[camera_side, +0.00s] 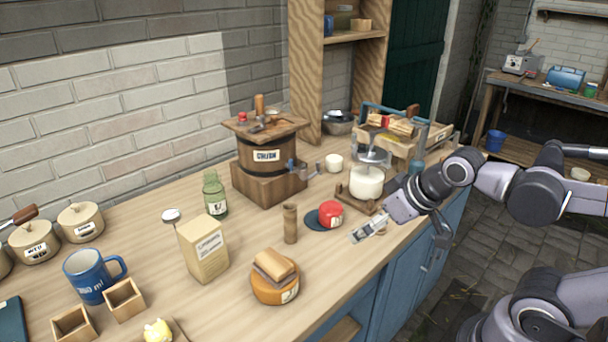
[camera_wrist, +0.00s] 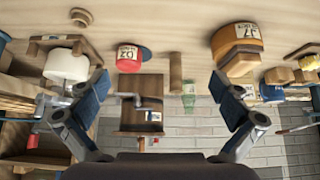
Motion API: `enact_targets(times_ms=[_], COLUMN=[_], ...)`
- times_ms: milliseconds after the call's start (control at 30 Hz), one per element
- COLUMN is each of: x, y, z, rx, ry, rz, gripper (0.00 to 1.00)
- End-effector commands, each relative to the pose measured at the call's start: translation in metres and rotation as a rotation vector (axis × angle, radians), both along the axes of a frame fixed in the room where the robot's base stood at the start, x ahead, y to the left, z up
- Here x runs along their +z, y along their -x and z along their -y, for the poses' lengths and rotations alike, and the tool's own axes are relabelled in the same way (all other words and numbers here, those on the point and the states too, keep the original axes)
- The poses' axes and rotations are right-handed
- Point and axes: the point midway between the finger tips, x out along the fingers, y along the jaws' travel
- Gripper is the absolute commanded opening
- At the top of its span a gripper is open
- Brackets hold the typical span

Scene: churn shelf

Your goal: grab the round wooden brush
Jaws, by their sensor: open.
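A small round brown wooden piece, which looks like the round wooden brush (camera_wrist: 82,16), lies on the counter at the top left of the wrist view. In the side view the brush (camera_side: 379,217) is a small brown shape by the counter's front edge, partly covered by one finger. My gripper (camera_side: 396,248) is open and empty, with its fingers wide apart at the counter's front edge. In the wrist view my gripper (camera_wrist: 160,82) has nothing between its fingers, and the brush is beyond the left finger. Its bristles cannot be made out.
A press with a white round block (camera_side: 366,182) stands just behind the brush. A red round item (camera_side: 330,211), a wooden cylinder (camera_side: 290,223) and an orange wheel (camera_side: 275,289) with a block on top are left of my gripper. The wooden churn (camera_side: 266,155) stands farther back.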

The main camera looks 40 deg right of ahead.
Motion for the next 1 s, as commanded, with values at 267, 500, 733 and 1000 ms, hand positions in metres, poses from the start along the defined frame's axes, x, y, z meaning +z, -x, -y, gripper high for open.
enact_targets(times_ms=[267,500,733,1000], x=[0.000,0.000,0.011,0.062], y=[0.001,0.001,-0.008,-0.051], z=[-0.003,-0.002,0.009,0.081], rx=[0.009,0.007,-0.043,-0.339], ry=[0.000,0.000,-0.011,-0.089], rz=[-0.005,-0.004,-0.023,-0.138], gripper=[0.73,0.73,0.73,0.73])
